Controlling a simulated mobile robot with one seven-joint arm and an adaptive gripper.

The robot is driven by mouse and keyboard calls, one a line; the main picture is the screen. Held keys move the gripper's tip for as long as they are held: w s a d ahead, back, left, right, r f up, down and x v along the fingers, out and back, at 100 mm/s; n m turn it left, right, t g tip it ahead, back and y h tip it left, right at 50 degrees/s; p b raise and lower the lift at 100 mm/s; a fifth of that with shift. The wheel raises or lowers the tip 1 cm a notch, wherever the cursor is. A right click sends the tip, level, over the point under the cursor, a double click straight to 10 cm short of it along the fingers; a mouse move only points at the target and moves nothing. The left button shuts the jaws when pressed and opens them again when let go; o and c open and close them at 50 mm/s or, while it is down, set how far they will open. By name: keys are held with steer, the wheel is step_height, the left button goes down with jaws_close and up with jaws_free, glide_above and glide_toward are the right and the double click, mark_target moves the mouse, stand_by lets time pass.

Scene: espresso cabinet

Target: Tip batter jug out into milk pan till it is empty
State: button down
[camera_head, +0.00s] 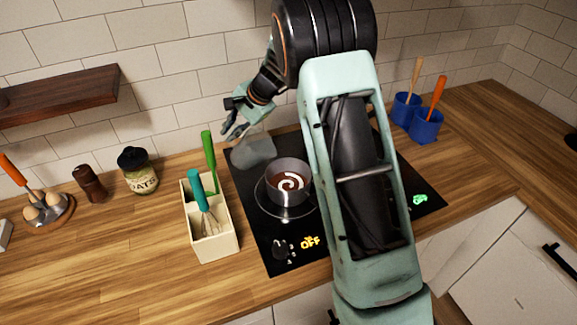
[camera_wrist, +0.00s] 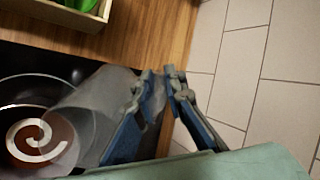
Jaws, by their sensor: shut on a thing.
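The batter jug (camera_head: 255,152) is a grey, translucent vessel at the back left of the stove. My gripper (camera_head: 232,128) is shut on it and holds it up, clearly tilted, beside the pan. In the wrist view the jug (camera_wrist: 92,108) lies between the pan and my gripper (camera_wrist: 160,82). I cannot tell whether any batter is left inside the jug. The milk pan (camera_head: 289,196) is a grey round pan on the black stove. It holds dark brown liquid with a white swirl on top, which also shows in the wrist view (camera_wrist: 38,140).
A cream utensil box (camera_head: 214,236) with a green-handled tool and a teal whisk stands left of the stove (camera_head: 268,253). Blue cups (camera_head: 424,126) with utensils stand at the back right. An oats jar (camera_head: 138,172) is farther left. The tiled wall is close behind my gripper.

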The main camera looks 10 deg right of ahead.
steer(key=w+a+f+g+h, duration=0.1)
steer(key=f, duration=0.2)
steer(key=w+a+f+g+h, duration=0.1)
steer(key=a+f+h, duration=0.1)
steer(key=w+a+f+g+h, duration=0.1)
steer(key=f+h, duration=0.1)
steer(key=f, duration=0.1)
steer(key=shift+w+a+f+g, duration=0.3)
steer(key=shift+a+f, duration=0.05)
steer(key=shift+a, duration=0.05)
stand_by(0.5)
steer(key=shift+f+h, duration=0.1)
steer(key=shift+h, duration=0.2)
